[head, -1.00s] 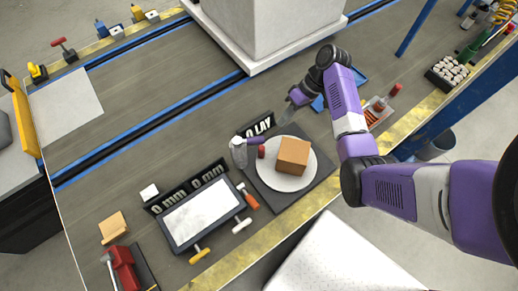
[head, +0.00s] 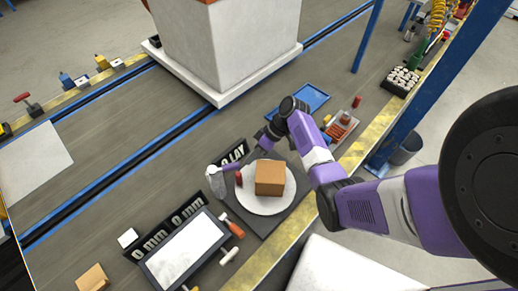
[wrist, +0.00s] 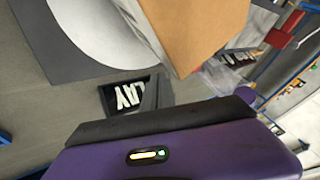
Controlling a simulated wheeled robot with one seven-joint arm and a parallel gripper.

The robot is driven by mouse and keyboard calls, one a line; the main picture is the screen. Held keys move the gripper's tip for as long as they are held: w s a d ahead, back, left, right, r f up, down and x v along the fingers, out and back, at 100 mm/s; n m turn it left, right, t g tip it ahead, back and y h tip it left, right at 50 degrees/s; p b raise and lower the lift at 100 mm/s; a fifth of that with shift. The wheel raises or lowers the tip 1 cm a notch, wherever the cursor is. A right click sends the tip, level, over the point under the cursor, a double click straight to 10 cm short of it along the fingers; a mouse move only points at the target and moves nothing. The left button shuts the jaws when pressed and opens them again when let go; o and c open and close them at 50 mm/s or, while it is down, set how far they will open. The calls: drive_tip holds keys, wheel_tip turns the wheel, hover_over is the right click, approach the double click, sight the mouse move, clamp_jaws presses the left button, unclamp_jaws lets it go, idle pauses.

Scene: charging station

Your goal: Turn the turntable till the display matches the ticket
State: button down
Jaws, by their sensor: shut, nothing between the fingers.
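The round white turntable (head: 263,206) sits on a dark grey square base (head: 292,212). A dark sign with white letters ending in "LAY" (head: 232,157) stands behind the disc. The wrist view shows the box (wrist: 190,28), the disc (wrist: 95,25) and the sign (wrist: 128,96) close by. I cannot make out any ticket writing.
A large white block (head: 225,45) stands behind. A blue tray (head: 300,101) is at the right.

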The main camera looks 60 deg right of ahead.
drive_tip(key=a, duration=0.2)
drive_tip(key=shift+a+r+p, duration=0.2)
drive_tip(key=shift+a+p, duration=0.15)
drive_tip(key=shift+p, duration=0.05)
drive_tip(key=shift+a+f, duration=0.1)
drive_tip(key=shift+a, duration=0.45)
drive_tip(key=n+g, duration=0.1)
drive_tip(key=a+n+y+b, duration=0.1)
drive_tip(key=n, duration=0.1)
drive_tip(key=shift+a+f+g, duration=0.1)
drive_tip(key=shift+g, duration=0.3)
drive_tip(key=shift+s+a+n+g+y+b, duration=0.15)
drive_tip(key=shift+a+n+g+b, duration=0.3)
drive_tip(key=shift+n, duration=0.35)
drive_tip(key=shift+s+a+n+g+y+b, duration=0.2)
drive_tip(key=shift+a+n+g, duration=0.3)
drive_tip(key=shift+n, duration=0.3)
drive_tip(key=shift+s+a+n+g, duration=0.4)
drive_tip(key=shift+a+n+g, duration=0.35)
drive_tip(key=shift+n, duration=0.45)
drive_tip(key=shift+s+a+n, duration=0.1)
drive_tip(key=shift+a+n, duration=0.05)
drive_tip(key=shift+n, duration=0.15)
